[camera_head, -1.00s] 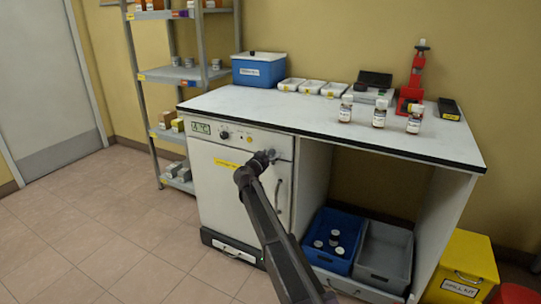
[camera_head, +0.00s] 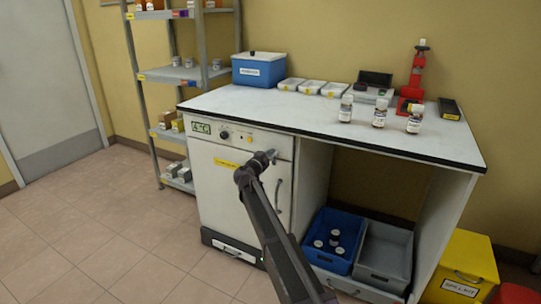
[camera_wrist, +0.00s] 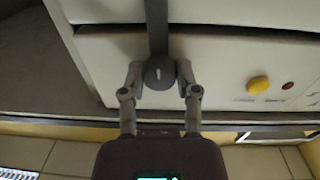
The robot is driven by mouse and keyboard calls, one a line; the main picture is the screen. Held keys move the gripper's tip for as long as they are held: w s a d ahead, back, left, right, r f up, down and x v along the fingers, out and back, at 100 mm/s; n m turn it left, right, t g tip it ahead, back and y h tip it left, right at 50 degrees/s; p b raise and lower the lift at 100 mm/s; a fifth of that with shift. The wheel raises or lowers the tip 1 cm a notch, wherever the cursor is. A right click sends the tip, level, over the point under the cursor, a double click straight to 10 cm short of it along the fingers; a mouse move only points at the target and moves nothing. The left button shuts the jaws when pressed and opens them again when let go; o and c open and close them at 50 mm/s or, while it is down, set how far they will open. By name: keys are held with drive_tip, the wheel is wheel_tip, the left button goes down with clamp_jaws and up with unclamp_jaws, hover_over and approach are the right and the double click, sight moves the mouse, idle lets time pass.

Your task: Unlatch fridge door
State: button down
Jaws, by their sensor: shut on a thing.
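The fridge (camera_head: 225,185) is the white cabinet built in under the left end of the counter, and its door looks closed. A round dark latch knob with a white mark (camera_wrist: 155,74) sits on the front panel in the wrist view, with a dark bar running up from it across the seam. My gripper (camera_head: 268,157) is at the panel's right end in the head view. In the wrist view my gripper (camera_wrist: 160,71) has its two fingers closed on the sides of the knob. The grey door handle (camera_head: 279,195) is just below my gripper.
The panel carries a display (camera_head: 201,129), a dark dial (camera_head: 224,135) and a yellow button (camera_wrist: 258,85). Bottles (camera_head: 379,113) stand on the counter. A blue crate (camera_head: 347,225) and a grey crate (camera_head: 384,258) are in the open bay. The floor at left is clear.

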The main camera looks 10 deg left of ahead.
drive_tip(key=n, duration=0.8)
drive_tip(key=shift+n, duration=0.4)
drive_tip(key=n, duration=0.4)
drive_tip(key=shift+w+n+b, duration=0.1)
drive_tip(key=shift+n+b, duration=0.2)
drive_tip(key=n, duration=0.4)
drive_tip(key=shift+t, duration=0.3)
drive_tip(key=shift+n, duration=0.3)
drive_tip(key=shift+c, duration=1.8)
unclamp_jaws()
